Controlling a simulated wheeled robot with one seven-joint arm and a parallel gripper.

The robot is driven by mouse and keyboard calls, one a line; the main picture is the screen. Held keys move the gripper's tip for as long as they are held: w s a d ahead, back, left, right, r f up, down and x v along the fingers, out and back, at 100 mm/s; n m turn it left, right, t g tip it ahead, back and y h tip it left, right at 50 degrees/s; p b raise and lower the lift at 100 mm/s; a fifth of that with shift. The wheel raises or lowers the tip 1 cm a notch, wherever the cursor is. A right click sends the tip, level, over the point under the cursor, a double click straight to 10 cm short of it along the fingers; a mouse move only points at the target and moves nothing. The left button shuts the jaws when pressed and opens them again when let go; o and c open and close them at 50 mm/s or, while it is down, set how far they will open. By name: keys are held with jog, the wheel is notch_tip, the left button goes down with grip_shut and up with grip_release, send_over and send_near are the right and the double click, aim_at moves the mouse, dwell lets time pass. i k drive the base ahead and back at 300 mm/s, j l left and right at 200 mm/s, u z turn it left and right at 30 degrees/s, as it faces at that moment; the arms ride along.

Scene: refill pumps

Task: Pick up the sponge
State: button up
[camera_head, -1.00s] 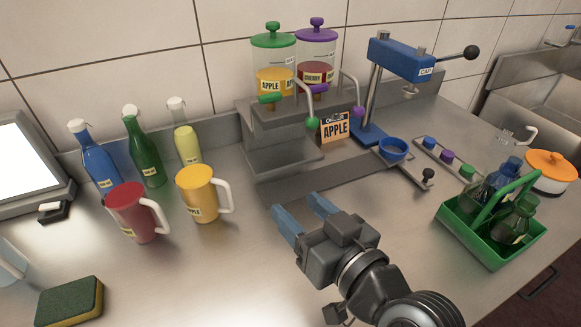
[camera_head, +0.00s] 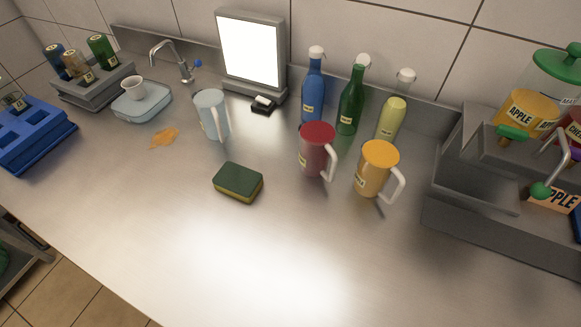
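The sponge (camera_head: 238,182) lies flat on the metal counter near the middle of the head view. It has a dark green top and a yellow lower layer. Nothing covers it, and open counter surrounds it. My gripper is outside the head view now, so its place relative to the sponge does not show.
A red mug (camera_head: 316,150) and a yellow mug (camera_head: 374,168) stand right of the sponge, a clear pitcher (camera_head: 212,114) behind it. An orange spill (camera_head: 164,138) lies to the left. Bottles (camera_head: 351,100) stand at the back. The front counter (camera_head: 230,265) is clear.

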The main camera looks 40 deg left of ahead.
aim_at(241, 183)
jog(key=i+u, duration=0.15)
jog(key=u, duration=0.3)
jog(key=i+l+u, duration=0.15)
jog(key=u, duration=1)
